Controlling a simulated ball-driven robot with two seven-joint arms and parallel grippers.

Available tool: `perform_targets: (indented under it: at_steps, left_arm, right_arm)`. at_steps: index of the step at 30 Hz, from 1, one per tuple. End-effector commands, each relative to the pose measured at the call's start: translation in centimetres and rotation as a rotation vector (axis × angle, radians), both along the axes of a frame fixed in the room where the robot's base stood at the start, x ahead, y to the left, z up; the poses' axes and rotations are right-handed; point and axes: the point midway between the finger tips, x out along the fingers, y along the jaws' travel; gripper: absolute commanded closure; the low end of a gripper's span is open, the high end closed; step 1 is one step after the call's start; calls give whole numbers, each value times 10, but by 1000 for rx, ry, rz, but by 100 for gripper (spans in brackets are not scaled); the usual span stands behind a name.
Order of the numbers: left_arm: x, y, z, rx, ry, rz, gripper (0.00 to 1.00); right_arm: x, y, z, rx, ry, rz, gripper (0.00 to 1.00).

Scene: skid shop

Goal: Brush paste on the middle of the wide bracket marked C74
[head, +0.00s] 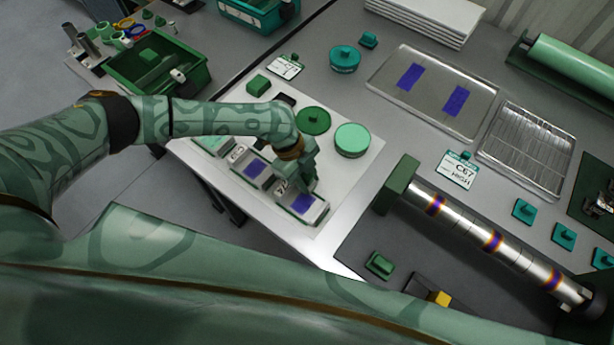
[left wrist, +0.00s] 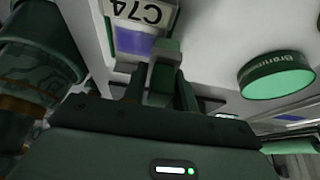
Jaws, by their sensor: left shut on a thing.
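The bracket marked C74 (left wrist: 140,14) shows upside down at the top of the left wrist view, with a purple patch (left wrist: 133,42) beside its label. In the head view this looks to be the front bracket (head: 318,213) on the white mat, with a purple patch (head: 302,203) on it. My left gripper (head: 306,182) is over its far end. In the left wrist view the left gripper (left wrist: 162,88) is shut on a green block-like handle (left wrist: 166,52), seemingly the brush. Its bristles are hidden, so I cannot tell whether they touch the bracket. My right gripper is not in view.
Another bracket with a purple patch (head: 257,168) lies just left of it. A teal round tin (head: 352,140) and a dark green round one (head: 313,120) stand behind on the mat. A clear tray (head: 430,92) lies farther back. A metal tube (head: 465,225) lies to the right.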

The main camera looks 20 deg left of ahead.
Motion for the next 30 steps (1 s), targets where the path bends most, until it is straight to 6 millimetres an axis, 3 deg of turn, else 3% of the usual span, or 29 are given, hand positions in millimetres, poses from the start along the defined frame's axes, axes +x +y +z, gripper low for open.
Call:
perform_targets:
  at_steps: [30]
  left_arm:
    - [0, 0, -21, 0, 0, 0, 97]
  right_arm:
    - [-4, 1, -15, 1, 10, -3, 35]
